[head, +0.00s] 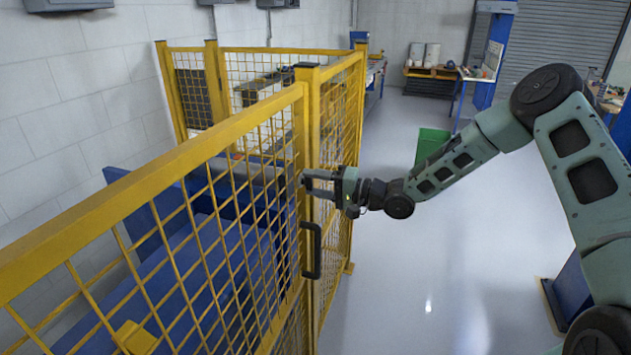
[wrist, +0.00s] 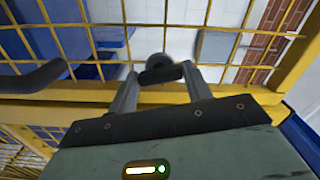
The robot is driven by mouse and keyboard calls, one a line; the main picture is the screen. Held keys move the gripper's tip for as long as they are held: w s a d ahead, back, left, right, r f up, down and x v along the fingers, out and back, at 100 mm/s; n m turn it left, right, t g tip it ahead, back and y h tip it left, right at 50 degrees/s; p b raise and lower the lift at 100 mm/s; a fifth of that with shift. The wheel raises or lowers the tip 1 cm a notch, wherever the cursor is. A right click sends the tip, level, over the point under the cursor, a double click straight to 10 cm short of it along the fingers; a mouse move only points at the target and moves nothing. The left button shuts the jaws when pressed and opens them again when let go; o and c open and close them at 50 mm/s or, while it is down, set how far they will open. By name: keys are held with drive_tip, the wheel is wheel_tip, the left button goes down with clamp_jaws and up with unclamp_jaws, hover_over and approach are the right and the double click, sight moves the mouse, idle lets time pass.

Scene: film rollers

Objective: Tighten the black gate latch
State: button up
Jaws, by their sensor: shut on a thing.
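The black gate latch (wrist: 160,74) is a small dark bar with a round knob behind it, in the middle of the wrist view. My gripper (wrist: 160,80) has its two grey fingers on either side of the latch, closed on its ends. In the head view my gripper (head: 308,181) reaches from the right to the yellow gate post, and it hides the latch there. The yellow mesh gate (head: 190,150) stands upright, with a black handle (head: 312,250) below my gripper. The handle also shows at the left of the wrist view (wrist: 32,78).
Blue machinery (head: 165,262) stands behind the yellow mesh on the left. A green bin (head: 432,146) stands on the floor behind my arm. The grey floor (head: 440,270) right of the fence is open.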

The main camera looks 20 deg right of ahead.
drive_tip(key=shift+m, duration=1.1)
drive_tip(key=o, duration=1)
drive_tip(key=b+v, duration=0.4)
drive_tip(key=v, duration=1.3)
drive_tip(key=shift+s+d+b, duration=0.1)
drive_tip(key=shift+d+b, duration=0.1)
drive_tip(key=shift+b, duration=0.2)
drive_tip(key=shift+a, duration=0.1)
